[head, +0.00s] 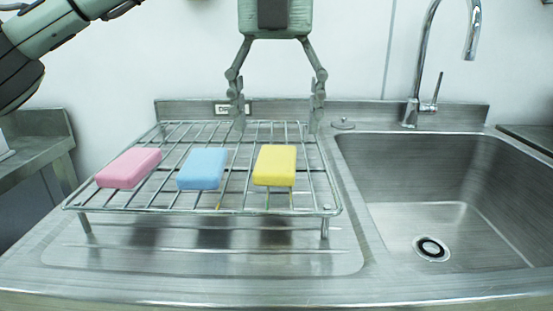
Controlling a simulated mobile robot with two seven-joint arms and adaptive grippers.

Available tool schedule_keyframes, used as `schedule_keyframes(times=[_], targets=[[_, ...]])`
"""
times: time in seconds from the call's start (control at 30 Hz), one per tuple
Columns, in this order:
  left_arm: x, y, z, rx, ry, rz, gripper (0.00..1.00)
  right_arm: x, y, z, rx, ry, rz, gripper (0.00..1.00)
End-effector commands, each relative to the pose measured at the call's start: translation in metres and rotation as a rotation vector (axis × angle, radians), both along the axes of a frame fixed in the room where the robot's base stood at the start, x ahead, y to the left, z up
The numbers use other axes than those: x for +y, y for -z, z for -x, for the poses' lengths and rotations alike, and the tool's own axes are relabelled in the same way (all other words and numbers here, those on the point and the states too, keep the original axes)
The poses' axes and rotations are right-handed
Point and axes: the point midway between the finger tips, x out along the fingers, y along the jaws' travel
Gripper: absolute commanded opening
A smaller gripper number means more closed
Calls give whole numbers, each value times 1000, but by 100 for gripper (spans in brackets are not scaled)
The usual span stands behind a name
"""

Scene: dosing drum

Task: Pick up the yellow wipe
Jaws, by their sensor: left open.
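The yellow wipe (275,166) is a small block lying at the right end of a row of three on a wire rack. My left gripper (278,115) points down with its two fingers wide apart and nothing between them. It appears above and behind the yellow wipe in the picture, and its fingertips show over the back of the rack. I see no contact between the gripper and the wipe. My right gripper is out of view.
A blue block (202,168) and a pink block (129,168) lie left of the yellow one on the wire rack (331,210). The rack stands on a steel drainboard. A sink (391,220) with a tall tap (412,112) is at the right. A wall rises behind.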

Motion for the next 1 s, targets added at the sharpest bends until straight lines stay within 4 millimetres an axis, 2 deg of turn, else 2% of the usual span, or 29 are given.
schedule_keyframes(times=[0.1, 0.27, 0.43, 0.67, 1.0], targets=[[0, 10, -1, 0, 0, 1, 74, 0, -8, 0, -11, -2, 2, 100], [1, 29, -3, 2, -1, -1, 74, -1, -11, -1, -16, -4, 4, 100], [1, 54, -4, 0, -2, 1, 74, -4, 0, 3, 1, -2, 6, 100], [1, 57, -5, -2, -2, 2, 74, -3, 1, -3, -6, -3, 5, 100], [1, 57, -5, -1, -2, 1, 34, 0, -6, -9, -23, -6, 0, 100]])
